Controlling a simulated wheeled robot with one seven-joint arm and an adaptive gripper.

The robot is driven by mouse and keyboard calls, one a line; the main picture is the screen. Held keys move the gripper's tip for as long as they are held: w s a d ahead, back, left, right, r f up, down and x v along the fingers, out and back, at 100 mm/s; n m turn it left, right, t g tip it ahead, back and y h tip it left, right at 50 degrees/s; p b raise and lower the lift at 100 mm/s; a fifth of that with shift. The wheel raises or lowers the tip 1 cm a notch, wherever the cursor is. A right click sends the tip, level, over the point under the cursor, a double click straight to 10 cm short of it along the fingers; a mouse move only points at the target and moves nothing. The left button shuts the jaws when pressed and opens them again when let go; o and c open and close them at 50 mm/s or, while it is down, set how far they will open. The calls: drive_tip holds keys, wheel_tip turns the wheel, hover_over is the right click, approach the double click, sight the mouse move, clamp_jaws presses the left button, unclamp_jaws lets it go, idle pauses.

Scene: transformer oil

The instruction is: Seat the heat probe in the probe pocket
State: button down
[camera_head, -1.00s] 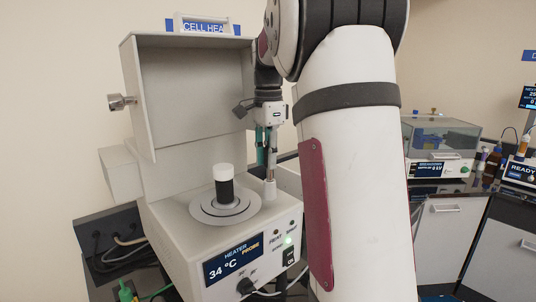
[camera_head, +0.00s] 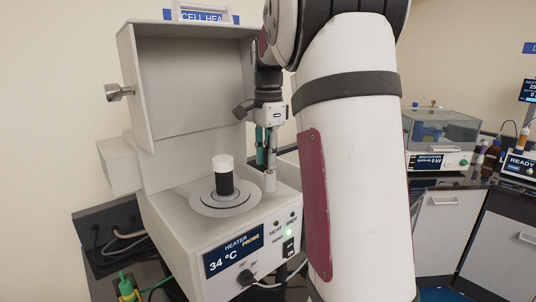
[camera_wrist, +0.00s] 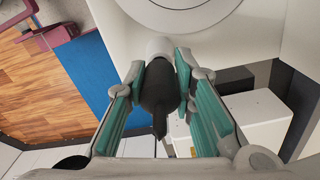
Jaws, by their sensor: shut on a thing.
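The heat probe, with a dark handle (camera_wrist: 160,88), is between my gripper's teal-padded fingers (camera_wrist: 158,82) in the wrist view. My gripper (camera_head: 267,160) is shut on it. In the head view, a pale shaft of the probe (camera_head: 273,156) shows beside the teal fingers, roughly upright. The probe pocket is the short white post (camera_head: 269,181) on the heater's right front top; it also shows in the wrist view (camera_wrist: 158,47). The probe's lower end is directly above or in the post's mouth; I cannot tell how deep it sits.
The heater (camera_head: 225,248) reads 34 °C with a green light lit. A dark, white-capped cell (camera_head: 223,176) stands on its round plate, left of the pocket. A raised lid (camera_head: 190,95) stands behind. An instrument with a clear cover (camera_head: 440,140) is at right.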

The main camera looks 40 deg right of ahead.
drive_tip(key=shift+f, duration=0.5)
drive_tip(key=c, duration=1.3)
unclamp_jaws()
drive_tip(key=shift+r, duration=0.1)
wheel_tip(320, 180, up, 11)
drive_tip(key=shift+r, duration=0.45)
